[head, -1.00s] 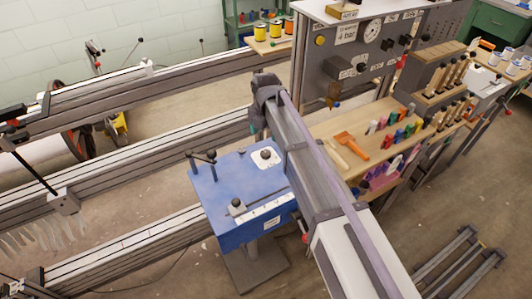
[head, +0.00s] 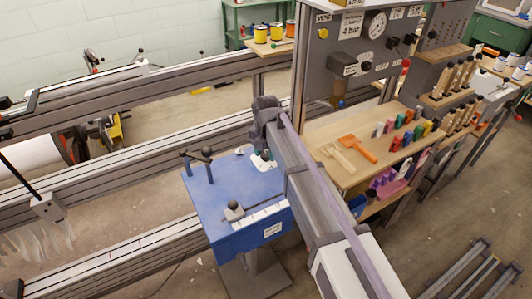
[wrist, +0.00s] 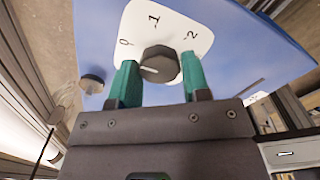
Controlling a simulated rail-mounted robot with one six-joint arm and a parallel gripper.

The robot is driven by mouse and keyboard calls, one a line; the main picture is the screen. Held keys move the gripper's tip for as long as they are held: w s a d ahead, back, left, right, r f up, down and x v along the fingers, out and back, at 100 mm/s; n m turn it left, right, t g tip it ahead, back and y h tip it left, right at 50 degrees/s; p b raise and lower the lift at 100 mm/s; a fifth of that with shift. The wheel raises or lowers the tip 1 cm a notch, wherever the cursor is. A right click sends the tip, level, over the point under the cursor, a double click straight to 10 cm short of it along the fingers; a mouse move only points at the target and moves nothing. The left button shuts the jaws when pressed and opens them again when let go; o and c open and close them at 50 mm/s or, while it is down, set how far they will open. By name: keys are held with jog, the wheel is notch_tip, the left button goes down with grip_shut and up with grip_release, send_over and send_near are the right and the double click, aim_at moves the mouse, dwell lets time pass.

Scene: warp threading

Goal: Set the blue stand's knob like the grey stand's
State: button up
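The blue stand (head: 215,200) stands left of my arm in the head view. Its dark round knob (wrist: 158,62) sits on a white dial plate (wrist: 172,14) marked 0, 1 and 2. A pale line on the knob points left in the wrist view, on the 0 side. My gripper (wrist: 158,75) has its two teal fingers apart, one on each side of the knob; I cannot tell whether they touch it. In the head view my gripper (head: 262,158) covers the knob and much of the plate. I cannot make out a grey stand.
A wooden bench (head: 345,140) with coloured tools stands close on the right.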

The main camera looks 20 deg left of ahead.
jog(key=c, duration=0.5)
jog(key=shift+o, duration=0.2)
